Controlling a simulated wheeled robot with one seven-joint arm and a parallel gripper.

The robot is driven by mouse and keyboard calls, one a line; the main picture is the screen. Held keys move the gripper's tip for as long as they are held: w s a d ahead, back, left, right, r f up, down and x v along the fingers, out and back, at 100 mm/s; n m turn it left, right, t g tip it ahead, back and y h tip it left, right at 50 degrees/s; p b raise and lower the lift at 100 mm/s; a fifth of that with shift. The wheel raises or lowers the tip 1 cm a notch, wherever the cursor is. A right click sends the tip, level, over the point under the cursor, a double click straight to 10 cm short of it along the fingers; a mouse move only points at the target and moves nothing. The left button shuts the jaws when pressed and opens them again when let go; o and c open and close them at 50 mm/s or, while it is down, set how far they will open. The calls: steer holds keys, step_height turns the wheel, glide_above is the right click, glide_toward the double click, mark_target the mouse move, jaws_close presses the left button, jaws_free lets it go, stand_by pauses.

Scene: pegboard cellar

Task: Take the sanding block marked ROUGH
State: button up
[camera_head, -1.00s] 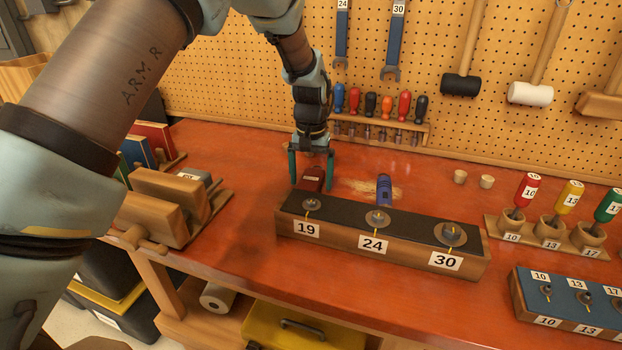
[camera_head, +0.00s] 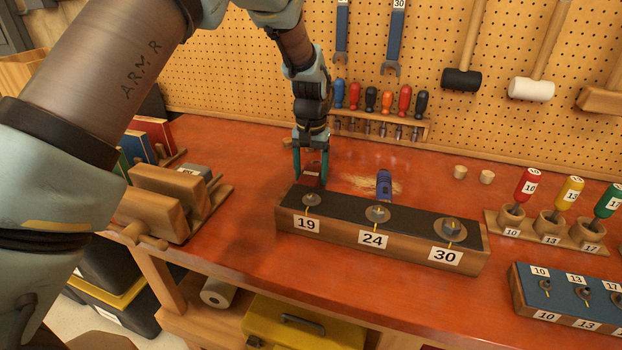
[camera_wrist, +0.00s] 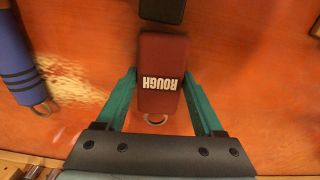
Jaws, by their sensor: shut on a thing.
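The dark red sanding block (camera_wrist: 161,62) bears a white label reading ROUGH, upside down in the wrist view. In the head view the block (camera_head: 314,170) is on the red bench behind the 19 end of the bolt block, partly hidden by that block and my fingers. My gripper (camera_head: 311,172) points down at it, and its teal fingers are shut on the block's two sides. In the wrist view my gripper (camera_wrist: 162,100) has one finger along each side of the block. Whether the block touches the bench cannot be told.
The bolt block (camera_head: 335,231) marked 19, 24 and 30 stands just in front. A blue tool (camera_head: 384,184) lies to the right among sawdust. A wooden vise (camera_head: 150,207) is at left. A screwdriver rack (camera_head: 380,126) is on the pegboard behind. Bare bench lies left of the gripper.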

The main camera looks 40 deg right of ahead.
mark_target(311, 173)
steer(key=shift+c, duration=0.2)
step_height(311, 173, up, 10)
steer(key=b, duration=0.3)
steer(key=o, duration=0.9)
jaws_close()
